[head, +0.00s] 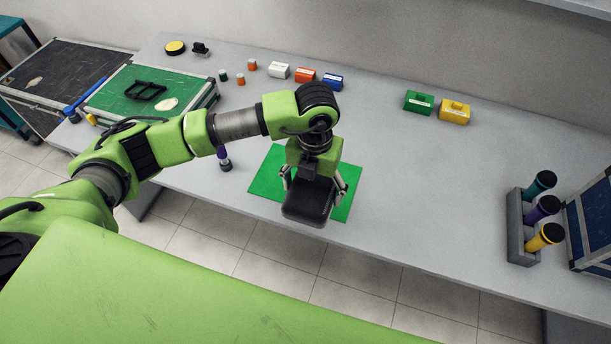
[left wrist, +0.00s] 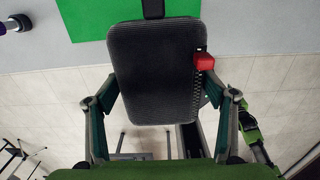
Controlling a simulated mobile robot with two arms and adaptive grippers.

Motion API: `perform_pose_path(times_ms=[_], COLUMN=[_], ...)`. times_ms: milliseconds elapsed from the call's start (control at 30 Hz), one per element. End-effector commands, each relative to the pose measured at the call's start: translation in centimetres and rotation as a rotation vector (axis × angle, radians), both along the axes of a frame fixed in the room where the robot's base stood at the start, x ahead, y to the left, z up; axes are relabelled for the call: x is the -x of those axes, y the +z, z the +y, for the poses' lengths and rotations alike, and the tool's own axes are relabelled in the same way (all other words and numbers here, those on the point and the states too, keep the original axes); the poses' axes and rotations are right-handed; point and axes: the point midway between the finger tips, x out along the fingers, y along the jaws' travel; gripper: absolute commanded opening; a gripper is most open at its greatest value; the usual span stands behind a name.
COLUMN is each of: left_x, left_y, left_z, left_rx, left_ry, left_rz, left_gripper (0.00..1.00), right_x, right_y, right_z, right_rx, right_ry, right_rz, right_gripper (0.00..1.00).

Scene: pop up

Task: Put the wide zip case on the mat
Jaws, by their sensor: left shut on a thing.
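The wide zip case (head: 308,203) is a dark, ribbed, rounded case; its zip edge and a red tab show in the left wrist view (left wrist: 152,75). My left gripper (head: 313,184) is shut on it, with one finger on each side in the left wrist view (left wrist: 165,105). The green mat (head: 265,185) lies flat near the table's front edge. In the head view the case covers the mat's front part; in the left wrist view it hangs mostly over the floor, with the mat (left wrist: 85,18) beyond it.
A purple-topped cylinder (head: 224,160) stands left of the mat. A grey holder (head: 519,235) with teal, purple and yellow cylinders stands at the right. Small coloured boxes (head: 305,76) line the back. A green-topped case (head: 125,98) is at the left.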

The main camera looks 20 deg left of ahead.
Motion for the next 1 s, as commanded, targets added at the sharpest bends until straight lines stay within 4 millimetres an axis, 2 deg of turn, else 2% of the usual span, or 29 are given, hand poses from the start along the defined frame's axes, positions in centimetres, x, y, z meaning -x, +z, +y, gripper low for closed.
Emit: perform_pose_path(times_ms=[33,333,533,867,1000], left_x=[-1.0,-7.5,-9.6,-10.9,-11.4], left_y=[-1.0,-4.8,-7.7,-8.9,-10.7], left_z=[0.5,3.7,4.7,5.4,5.7], left_rx=[0.0,0.001,0.001,0.001,0.0], left_ry=[0.008,0.003,0.001,-0.001,-0.002], left_rz=[-0.002,-0.002,-0.002,-0.002,0.001], left_gripper=[0.5,0.5,0.5,0.5,0.5], right_x=[0.0,0.3,0.4,0.5,0.6], right_y=[-1.1,-6.0,-8.9,-10.4,-12.0], right_z=[0.0,0.0,0.0,0.0,0.0], right_rx=[0.0,0.0,0.001,0.0,0.0], right_ry=[0.0,0.001,0.001,0.001,0.001], right_rz=[0.001,0.005,0.007,0.009,0.009], right_gripper=[0.34,0.34,0.34,0.34,0.34])
